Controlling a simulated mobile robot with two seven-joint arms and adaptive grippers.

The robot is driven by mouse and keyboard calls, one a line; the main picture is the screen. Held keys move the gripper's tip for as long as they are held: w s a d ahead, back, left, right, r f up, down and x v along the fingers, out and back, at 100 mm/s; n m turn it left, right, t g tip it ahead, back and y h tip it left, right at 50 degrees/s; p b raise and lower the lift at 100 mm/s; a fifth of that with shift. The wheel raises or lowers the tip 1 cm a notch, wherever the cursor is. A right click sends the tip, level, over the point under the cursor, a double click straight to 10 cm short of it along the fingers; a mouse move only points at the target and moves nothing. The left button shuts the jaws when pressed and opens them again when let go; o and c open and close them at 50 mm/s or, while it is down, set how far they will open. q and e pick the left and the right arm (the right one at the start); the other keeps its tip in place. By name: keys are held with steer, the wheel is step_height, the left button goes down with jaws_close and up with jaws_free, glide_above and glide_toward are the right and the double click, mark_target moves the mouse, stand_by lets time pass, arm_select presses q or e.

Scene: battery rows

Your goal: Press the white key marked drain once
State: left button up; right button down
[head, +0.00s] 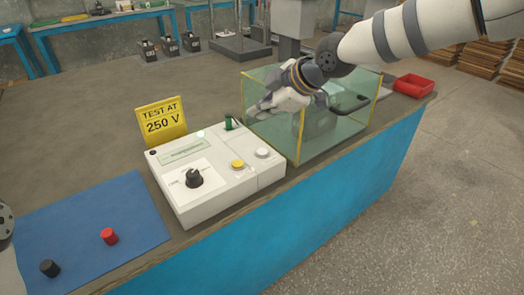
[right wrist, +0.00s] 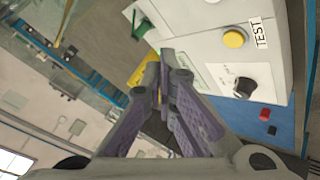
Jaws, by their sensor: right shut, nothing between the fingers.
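A light grey tester box (head: 185,211) stands on the bench. Its top has a white key (head: 262,153) and a yellow key (head: 237,164) side by side; no drain marking is legible. In the right wrist view the yellow key (right wrist: 234,39) sits beside a TEST label (right wrist: 259,33), and a pale key (right wrist: 211,1) is cut by the top edge. My left gripper is not visible.
The glass-walled case (head: 340,133) stands right of the tester. A yellow "TEST AT 250 V" sign (head: 162,121) stands behind it. The tester also has a black knob (head: 194,178) and a green part (head: 228,123). A blue mat (head: 90,225) holds red and black caps. A red tray (head: 413,86) lies far right.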

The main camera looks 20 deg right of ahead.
steer(key=b, duration=0.1)
glide_above(261, 153)
step_height(261, 153, down, 7)
steer(key=shift+r, duration=0.2)
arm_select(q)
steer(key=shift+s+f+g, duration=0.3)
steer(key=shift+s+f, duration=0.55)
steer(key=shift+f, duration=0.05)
arm_select(e)
steer(key=shift+f, duration=0.8)
steer(key=shift+f, duration=0.4)
steer(key=shift+f, duration=0.45)
steer(key=shift+r, duration=0.15)
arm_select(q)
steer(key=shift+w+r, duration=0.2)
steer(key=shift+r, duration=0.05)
arm_select(e)
steer(key=shift+r, duration=0.75)
